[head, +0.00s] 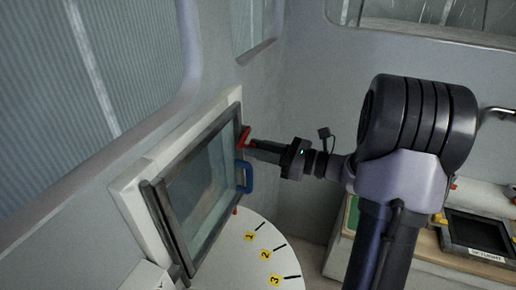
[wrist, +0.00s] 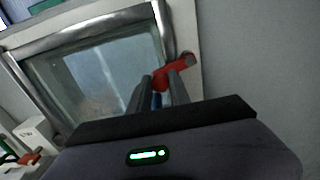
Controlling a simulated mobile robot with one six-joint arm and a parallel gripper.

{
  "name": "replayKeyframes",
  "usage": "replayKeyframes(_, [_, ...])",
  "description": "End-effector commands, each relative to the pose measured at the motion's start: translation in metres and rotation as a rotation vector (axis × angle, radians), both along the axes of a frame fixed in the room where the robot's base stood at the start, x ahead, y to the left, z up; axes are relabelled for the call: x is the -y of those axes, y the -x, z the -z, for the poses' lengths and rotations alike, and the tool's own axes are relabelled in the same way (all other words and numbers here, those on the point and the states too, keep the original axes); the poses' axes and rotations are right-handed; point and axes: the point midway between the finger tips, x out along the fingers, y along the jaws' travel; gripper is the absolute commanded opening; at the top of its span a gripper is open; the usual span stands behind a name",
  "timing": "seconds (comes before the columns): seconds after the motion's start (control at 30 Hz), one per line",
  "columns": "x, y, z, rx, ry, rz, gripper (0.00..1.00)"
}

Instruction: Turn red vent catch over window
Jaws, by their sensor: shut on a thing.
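The red vent catch (head: 244,139) sits at the upper right edge of the framed window (head: 205,180) in the head view. My gripper (head: 254,148) reaches it from the right and is shut on it. In the wrist view the red catch (wrist: 172,72) lies between the two fingers of my gripper (wrist: 160,82), with its end sticking out to the right over the pale frame border. The window (wrist: 100,70) shows to the left there. A blue handle (head: 245,177) is on the window's right side, below the catch. The fingers hide part of the catch.
A bench with a dark tray (head: 478,232) stands at the right. A white box (wrist: 35,135) is at lower left in the wrist view.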

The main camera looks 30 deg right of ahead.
Motion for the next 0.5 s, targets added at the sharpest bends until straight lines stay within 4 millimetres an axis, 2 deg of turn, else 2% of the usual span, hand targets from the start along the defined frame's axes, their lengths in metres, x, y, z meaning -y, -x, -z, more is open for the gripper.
replayKeyframes(0.2, [-0.001,0.001,-0.019,-0.110,-0.140,0.001,0.00])
replayKeyframes(0.5, [0.000,0.000,-0.015,-0.162,-0.211,0.001,0.00])
